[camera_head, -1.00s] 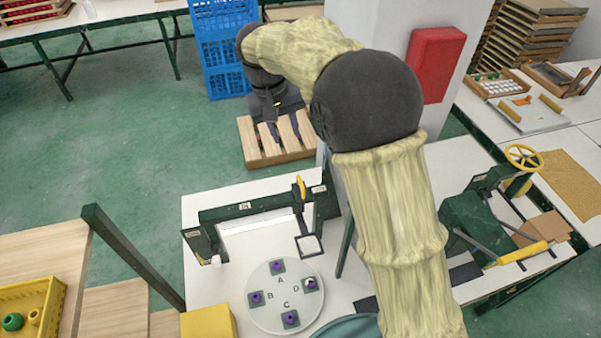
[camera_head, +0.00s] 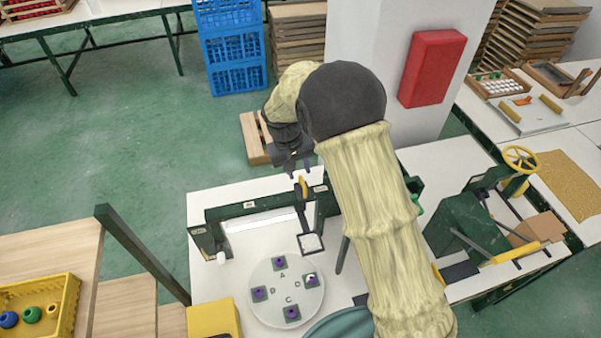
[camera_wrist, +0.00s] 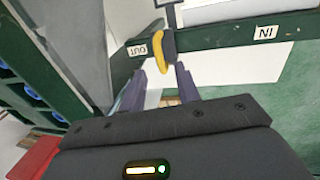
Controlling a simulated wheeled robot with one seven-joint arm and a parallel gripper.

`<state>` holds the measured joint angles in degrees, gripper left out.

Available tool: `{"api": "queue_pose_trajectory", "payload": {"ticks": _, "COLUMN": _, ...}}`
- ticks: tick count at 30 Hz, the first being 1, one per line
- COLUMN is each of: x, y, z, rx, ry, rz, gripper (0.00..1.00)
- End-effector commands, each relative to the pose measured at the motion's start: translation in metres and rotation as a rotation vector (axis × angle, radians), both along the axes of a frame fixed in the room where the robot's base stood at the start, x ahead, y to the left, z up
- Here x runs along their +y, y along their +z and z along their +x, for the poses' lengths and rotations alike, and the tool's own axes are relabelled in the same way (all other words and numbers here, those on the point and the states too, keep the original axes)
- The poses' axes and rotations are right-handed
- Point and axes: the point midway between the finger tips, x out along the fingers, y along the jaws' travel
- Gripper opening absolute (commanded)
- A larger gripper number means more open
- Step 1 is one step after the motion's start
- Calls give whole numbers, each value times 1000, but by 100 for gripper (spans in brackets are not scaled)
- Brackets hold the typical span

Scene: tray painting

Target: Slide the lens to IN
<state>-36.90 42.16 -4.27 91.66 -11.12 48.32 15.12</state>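The lens (camera_head: 311,243), a small square dark frame with a pale pane, hangs from a slider on the dark green rail (camera_head: 230,211). Its yellow handle (camera_head: 303,186) is near the right end of the rail, by the OUT label (camera_wrist: 138,51). The IN label (camera_head: 249,205) is further left in the head view, and right of the handle in the wrist view (camera_wrist: 267,32). My gripper (camera_head: 299,176) is open and empty at the handle. In the wrist view the yellow handle (camera_wrist: 158,52) appears just beyond and between my open fingertips (camera_wrist: 160,70); contact cannot be told.
A white round plate (camera_head: 270,311) with purple-topped holders marked by letters lies below the rail. A yellow block (camera_head: 213,318) stands at its left. A green press with a yellow wheel (camera_head: 523,158) is at right. Blue crates (camera_head: 232,60) stand behind.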

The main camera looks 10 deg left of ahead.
Motion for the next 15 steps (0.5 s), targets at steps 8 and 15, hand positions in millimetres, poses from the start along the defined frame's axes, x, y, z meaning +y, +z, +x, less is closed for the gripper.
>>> {"api": "queue_pose_trajectory", "payload": {"ticks": 8, "x": -7, "y": -35, "z": 3, "rx": 2, "ry": 0, "rz": -1, "gripper": 32}}
{"api": "queue_pose_trajectory", "payload": {"ticks": 15, "x": -8, "y": -40, "z": 4, "rx": -1, "ry": -1, "rz": 1, "gripper": 32}}
